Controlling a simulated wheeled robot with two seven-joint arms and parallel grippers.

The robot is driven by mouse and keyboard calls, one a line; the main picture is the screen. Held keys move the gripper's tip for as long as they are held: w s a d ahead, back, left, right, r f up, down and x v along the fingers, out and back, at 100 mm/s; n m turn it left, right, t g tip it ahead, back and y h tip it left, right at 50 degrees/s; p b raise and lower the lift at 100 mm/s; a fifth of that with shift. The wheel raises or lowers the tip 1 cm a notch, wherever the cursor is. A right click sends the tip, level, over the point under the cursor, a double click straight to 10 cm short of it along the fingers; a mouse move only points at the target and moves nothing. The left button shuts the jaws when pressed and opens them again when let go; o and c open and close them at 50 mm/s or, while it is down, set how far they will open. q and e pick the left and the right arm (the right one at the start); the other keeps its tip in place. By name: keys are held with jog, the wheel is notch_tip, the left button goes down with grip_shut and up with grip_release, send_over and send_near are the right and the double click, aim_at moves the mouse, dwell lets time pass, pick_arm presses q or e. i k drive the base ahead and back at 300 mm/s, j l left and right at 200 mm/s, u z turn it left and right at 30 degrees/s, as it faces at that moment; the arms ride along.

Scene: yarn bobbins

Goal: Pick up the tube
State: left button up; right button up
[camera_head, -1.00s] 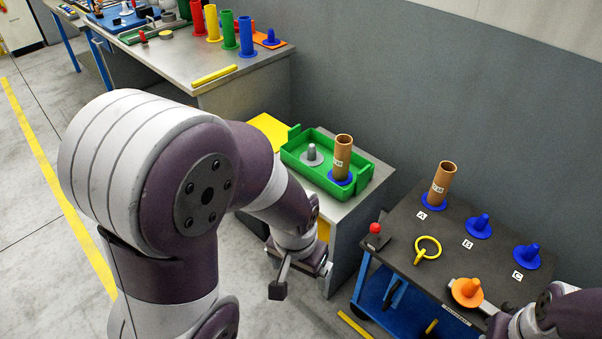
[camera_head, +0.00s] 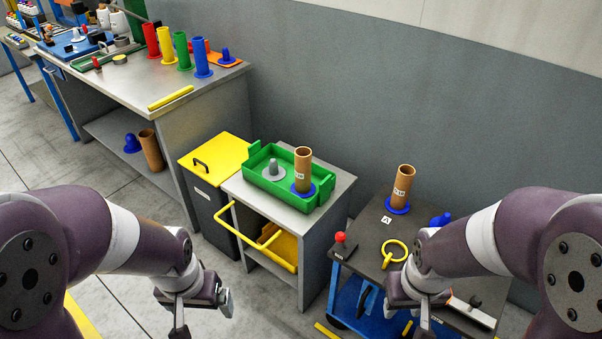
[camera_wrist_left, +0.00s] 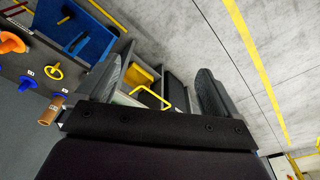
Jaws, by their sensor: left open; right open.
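A third brown tube (camera_head: 151,150) leans on the lower shelf of the grey bench. My left gripper (camera_head: 203,318) is open and empty, in front of the cabinet and lower left of the tray. My right gripper (camera_head: 422,312) is open over the cart's near side, apart from the tubes.
A grey peg (camera_head: 272,168) stands in the tray's left part. A yellow-lidded bin (camera_head: 214,158) is left of the cabinet. A yellow handle (camera_head: 255,240) sticks out from the cabinet front. A red knob (camera_head: 340,238) and yellow ring (camera_head: 394,250) are on the cart.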

aim_at(302, 154)
jog(key=i+j+z, duration=0.1)
jog(key=z, duration=0.4)
jog(key=j+z, duration=0.1)
jog(key=z, duration=0.4)
jog(key=i+j+z, duration=0.1)
jog(key=z, duration=0.4)
jog(key=i+j+z, duration=0.1)
jog(key=j+z, duration=0.3)
jog(key=j, duration=0.75)
jog(key=k+j+z, duration=0.1)
jog(key=j+z, duration=0.3)
jog(key=j, duration=1.2)
